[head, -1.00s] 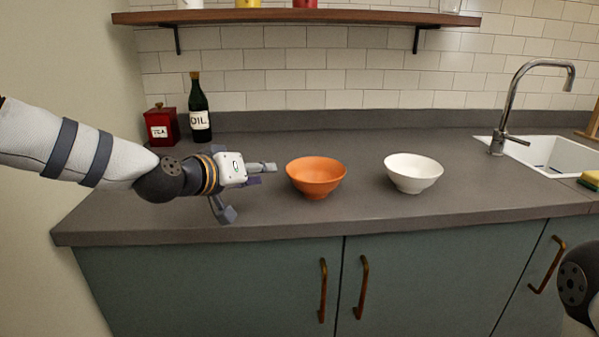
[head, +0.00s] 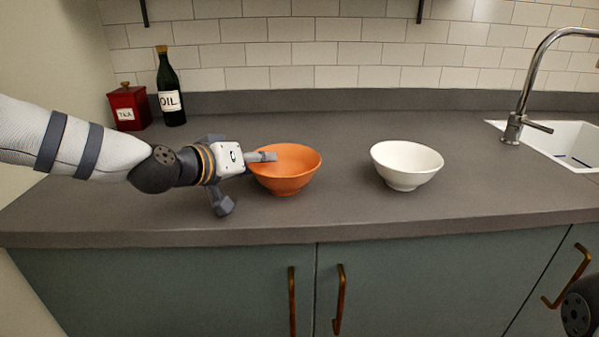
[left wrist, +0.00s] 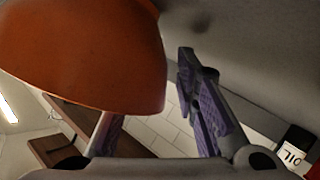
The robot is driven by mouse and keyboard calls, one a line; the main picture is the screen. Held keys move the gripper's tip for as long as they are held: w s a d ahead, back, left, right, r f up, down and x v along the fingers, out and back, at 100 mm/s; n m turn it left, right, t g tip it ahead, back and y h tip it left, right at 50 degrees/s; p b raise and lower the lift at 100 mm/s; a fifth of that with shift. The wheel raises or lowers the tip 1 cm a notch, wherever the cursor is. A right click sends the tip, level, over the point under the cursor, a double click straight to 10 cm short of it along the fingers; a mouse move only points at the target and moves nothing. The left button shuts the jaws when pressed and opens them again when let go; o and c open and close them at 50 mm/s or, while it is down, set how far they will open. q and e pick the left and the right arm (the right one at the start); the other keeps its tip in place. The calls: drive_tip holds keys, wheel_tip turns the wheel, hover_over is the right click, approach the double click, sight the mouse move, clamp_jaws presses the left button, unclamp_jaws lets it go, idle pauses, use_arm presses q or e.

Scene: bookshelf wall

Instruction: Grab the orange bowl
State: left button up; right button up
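The orange bowl (head: 287,172) stands upright on the grey counter, left of a white bowl. My left gripper (head: 246,182) is at the left side of the orange bowl, with its fingers spread open. One finger reaches over the bowl's left rim; the other is lower, outside and in front of the bowl. In the left wrist view the orange bowl (left wrist: 80,55) fills the upper left and hides much of one finger; the other purple-padded finger is clear of it. I cannot tell whether either finger touches the bowl.
The white bowl (head: 406,164) stands on the counter (head: 340,205) to the right, with a clear gap. A dark oil bottle (head: 170,92) and red tea tin (head: 129,108) stand behind my left arm. A sink (head: 560,145) with a tap is at right.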

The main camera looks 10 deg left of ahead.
use_arm(q)
drive_tip(key=shift+s+a+r, duration=0.15)
drive_tip(key=shift+s+r, duration=0.1)
drive_tip(key=shift+r, duration=0.1)
drive_tip(key=shift+s+a+r, duration=0.15)
drive_tip(key=shift+s+a, duration=0.05)
drive_tip(key=shift+s, duration=0.15)
drive_tip(key=c, duration=0.3)
clamp_jaws()
drive_tip(key=shift+w+d, duration=0.1)
